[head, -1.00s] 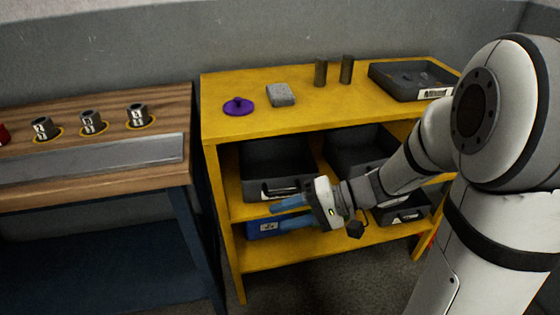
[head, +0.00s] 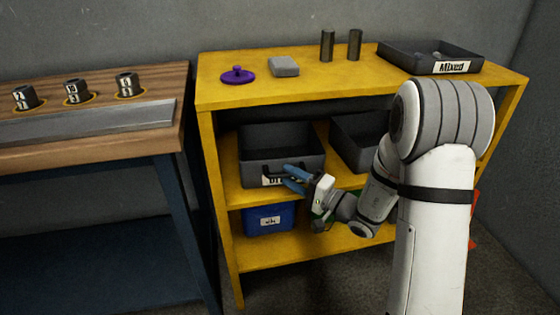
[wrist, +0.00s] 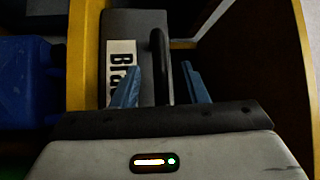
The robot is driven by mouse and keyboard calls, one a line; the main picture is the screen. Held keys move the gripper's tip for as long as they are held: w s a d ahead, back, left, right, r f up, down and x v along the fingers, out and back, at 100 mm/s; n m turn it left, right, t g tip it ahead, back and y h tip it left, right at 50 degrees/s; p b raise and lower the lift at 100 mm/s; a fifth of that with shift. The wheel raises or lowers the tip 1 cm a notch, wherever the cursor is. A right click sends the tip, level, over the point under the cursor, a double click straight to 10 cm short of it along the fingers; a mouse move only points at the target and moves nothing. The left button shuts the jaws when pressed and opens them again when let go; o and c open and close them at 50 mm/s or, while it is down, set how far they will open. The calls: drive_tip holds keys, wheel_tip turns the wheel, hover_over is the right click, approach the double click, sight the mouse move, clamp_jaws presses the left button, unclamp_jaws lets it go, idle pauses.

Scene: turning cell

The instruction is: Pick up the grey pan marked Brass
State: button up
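The grey pan (head: 281,142) sits on the left of the yellow shelf unit's middle shelf. Its white label, partly hidden by my gripper in the head view, shows "Bra" in the wrist view (wrist: 121,72). My gripper (head: 295,178) is at the pan's front with its blue fingers pointing at it. In the wrist view the dark bar handle (wrist: 160,66) stands between my two fingers (wrist: 160,88). A gap shows on each side of the handle, so the gripper is open around it and not clamped.
A second grey pan (head: 357,141) stands to the right on the same shelf, partly behind my arm. A blue bin (head: 268,220) is on the shelf below. A tray marked Mixed (head: 452,68), two dark cylinders, a grey block and a purple lid are on top. A wooden bench (head: 120,147) stands left.

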drive_tip(key=shift+x, duration=1.15)
clamp_jaws()
